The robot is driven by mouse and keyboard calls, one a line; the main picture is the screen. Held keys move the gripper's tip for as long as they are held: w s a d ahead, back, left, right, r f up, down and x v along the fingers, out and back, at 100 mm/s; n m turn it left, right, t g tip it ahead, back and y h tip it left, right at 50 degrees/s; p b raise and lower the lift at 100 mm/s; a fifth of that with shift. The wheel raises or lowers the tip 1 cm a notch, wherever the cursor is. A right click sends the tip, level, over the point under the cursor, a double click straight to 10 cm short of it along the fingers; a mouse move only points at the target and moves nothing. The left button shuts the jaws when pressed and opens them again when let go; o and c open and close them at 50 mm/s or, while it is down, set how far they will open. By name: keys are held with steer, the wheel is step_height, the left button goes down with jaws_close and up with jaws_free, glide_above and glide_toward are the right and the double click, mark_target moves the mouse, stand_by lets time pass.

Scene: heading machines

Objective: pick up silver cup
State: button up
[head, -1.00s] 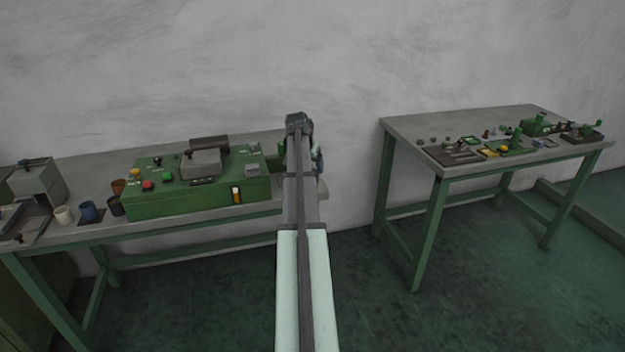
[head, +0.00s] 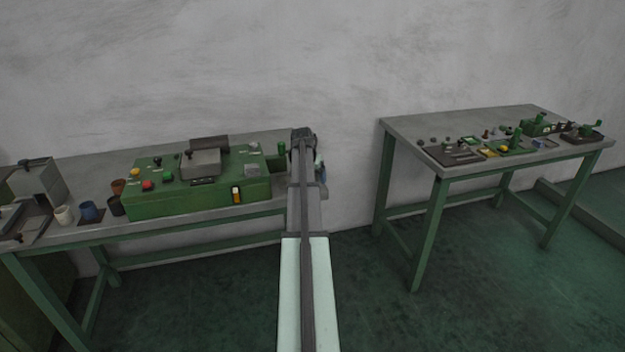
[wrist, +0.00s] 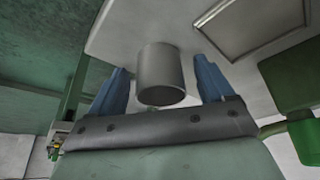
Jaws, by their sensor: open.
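The silver cup (wrist: 161,72) is a plain grey cylinder in the upper middle of the wrist view, on the light grey bench top. My gripper (wrist: 163,76) is open, with one blue finger on each side of the cup and visible gaps between. Whether the fingers reach fully around it I cannot tell. In the head view my arm reaches to the right end of the left bench; it hides the cup and most of the gripper.
A green machine box (head: 200,193) with buttons stands on the left bench (head: 250,210), left of my arm. A second table (head: 400,130) with small tools is at the right. Floor lies between.

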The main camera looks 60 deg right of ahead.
steer(key=c, duration=1.1)
steer(key=shift+o, duration=0.2)
